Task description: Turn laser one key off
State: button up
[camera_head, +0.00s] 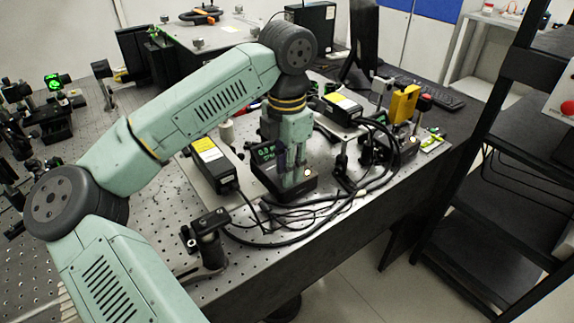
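A black laser control box (262,176) with a lit green display sits on the perforated bench, in the middle of the picture. My arm reaches over the bench and points down. My gripper (294,182) is at the front of this box, and its lower end overlaps the box's front face beside a small pale round spot (308,171). The key itself is not clearly made out; the gripper may hide it. The finger gap is too small to read, and I cannot tell whether it touches. A second similar dark box (395,152) stands farther right. No label shows which is laser one.
Black cables (290,222) lie in loops in front of the box. A black post mount (208,240) stands at front left. A dark shelf rack (500,170) stands to the right, past the bench edge.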

grip_shut()
dwell(0.5)
jog(key=n+b, duration=0.3)
jog(key=shift+f, duration=0.2)
jog(key=n+b, duration=0.3)
jog(key=n, duration=0.2)
jog(key=shift+r+b, duration=0.1)
jog(key=shift+b, duration=0.2)
jog(key=n+b, duration=0.2)
jog(key=n, duration=0.3)
jog(key=shift+n, duration=0.4)
jog(key=shift+r+n+b, duration=0.1)
jog(key=shift+n+b, duration=0.4)
jog(key=shift+n, duration=1.6)
